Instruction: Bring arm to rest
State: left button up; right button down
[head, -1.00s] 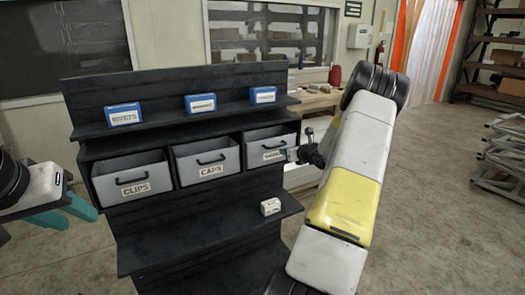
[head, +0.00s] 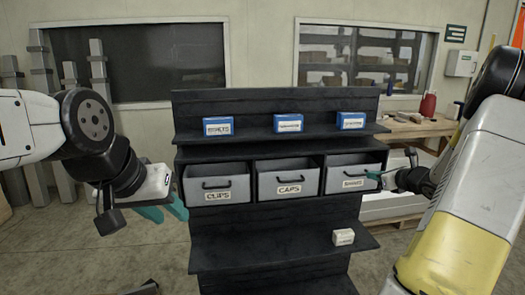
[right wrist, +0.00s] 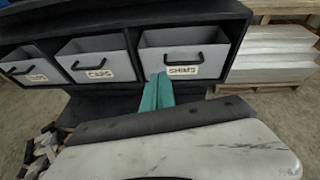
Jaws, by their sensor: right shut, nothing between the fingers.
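My right arm comes in from the right in the head view. My right gripper (head: 373,175) is beside the right end of the shelf, near the front of the SHIMS bin (head: 350,172). In the right wrist view its teal fingers (right wrist: 158,92) are together and empty, pointing toward the SHIMS bin front below its handle. Whether they touch the bin, I cannot tell. My left gripper (head: 163,210) hangs at the left of the shelf, its teal fingers apart with nothing seen between them.
A black shelf unit (head: 280,242) stands ahead, with the CLIPS bin (head: 216,184) and CAPS bin (head: 288,178). Several blue boxes (head: 289,123) stand on top. A small white box (head: 343,237) sits on the lower shelf. A wooden bench (head: 415,127) is behind right.

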jog(key=s+a+r+n+g+y, duration=0.1)
jog(key=s+a+r+n+g, duration=0.2)
jog(key=a+n, duration=0.45)
jog(key=s+a+r+n+g+y, duration=0.15)
jog(key=s+a+r+n, duration=0.3)
jog(key=a, duration=0.65)
jog(key=s+a+r+n+g+y, duration=0.1)
jog(key=s+a+r+n+y, duration=0.2)
jog(key=a+n, duration=0.45)
jog(key=s+a+n+g+h, duration=0.1)
jog(key=s+a+n+h, duration=0.1)
jog(key=s+n, duration=0.5)
jog(key=s+a+n+h, duration=0.2)
jog(key=s+n+h, duration=0.2)
jog(key=s, duration=0.9)
jog(key=n, duration=0.2)
jog(key=shift+s+n+g, duration=0.15)
jog(key=shift+n+g, duration=0.2)
jog(key=shift+r, duration=0.1)
